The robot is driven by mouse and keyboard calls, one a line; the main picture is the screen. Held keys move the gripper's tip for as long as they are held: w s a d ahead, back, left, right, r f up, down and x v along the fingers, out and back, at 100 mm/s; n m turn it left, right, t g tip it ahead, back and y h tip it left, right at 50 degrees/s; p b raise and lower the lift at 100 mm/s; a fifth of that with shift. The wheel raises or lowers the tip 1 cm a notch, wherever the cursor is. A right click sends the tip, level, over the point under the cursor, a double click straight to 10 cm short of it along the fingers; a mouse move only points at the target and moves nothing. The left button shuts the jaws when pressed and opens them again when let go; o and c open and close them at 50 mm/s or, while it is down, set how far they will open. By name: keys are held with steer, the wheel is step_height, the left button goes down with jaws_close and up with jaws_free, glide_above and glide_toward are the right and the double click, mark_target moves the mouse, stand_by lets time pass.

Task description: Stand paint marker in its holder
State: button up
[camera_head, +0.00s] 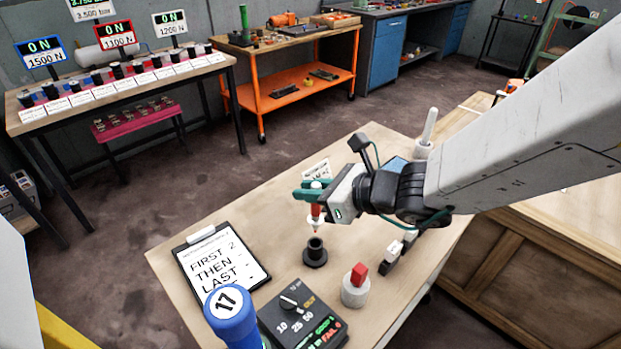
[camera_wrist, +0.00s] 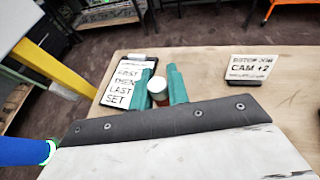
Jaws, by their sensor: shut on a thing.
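The paint marker (camera_head: 315,211), with a red-orange body and white ends, is upright in my gripper (camera_head: 317,191). My gripper's teal fingers are shut on its upper part. In the wrist view the marker's white top (camera_wrist: 157,86) shows between the teal fingers (camera_wrist: 160,88). A black round holder (camera_head: 315,253) with a wide foot stands on the wooden table (camera_head: 215,238). The marker's lower end appears just above the holder's mouth, apart from it. The holder is not visible in the wrist view.
A clipboard (camera_head: 222,262) lies left of the holder. A black dial box (camera_head: 300,318) and a blue handle marked 17 (camera_head: 232,312) are at the front. A white cylinder with a red block (camera_head: 356,287) stands to the right. A card sign (camera_wrist: 250,66) stands on the table.

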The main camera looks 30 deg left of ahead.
mark_target(320, 219)
steer(key=shift+f, duration=3.7)
steer(key=shift+f, duration=0.15)
steer(key=o, duration=0.8)
steer(key=shift+o, duration=0.2)
steer(key=shift+d, duration=0.1)
